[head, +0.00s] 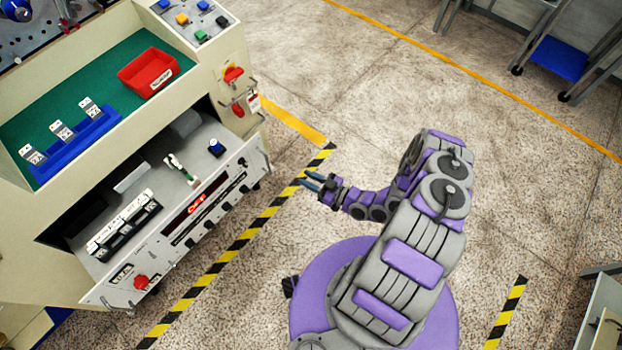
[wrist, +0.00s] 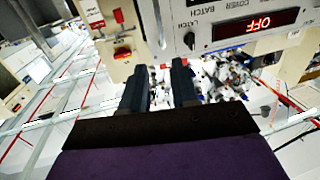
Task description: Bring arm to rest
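My arm, purple and grey, reaches from my round purple base toward the machine in the head view. My gripper (head: 313,182) is in the air over the floor, to the right of the machine's open drawer and apart from it. In the wrist view my gripper (wrist: 160,88) shows two dark fingers spread apart with nothing between them. The drawer front panel (wrist: 225,25) is just beyond the fingertips, with a red display (wrist: 258,22) reading OFF upside down.
The machine (head: 225,60) stands at the left with its drawer (head: 190,225) pulled out. A red bin (head: 149,73) and a blue rack (head: 85,145) sit on its green top. Striped tape (head: 235,245) marks the floor. Open floor (head: 400,80) lies behind the arm.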

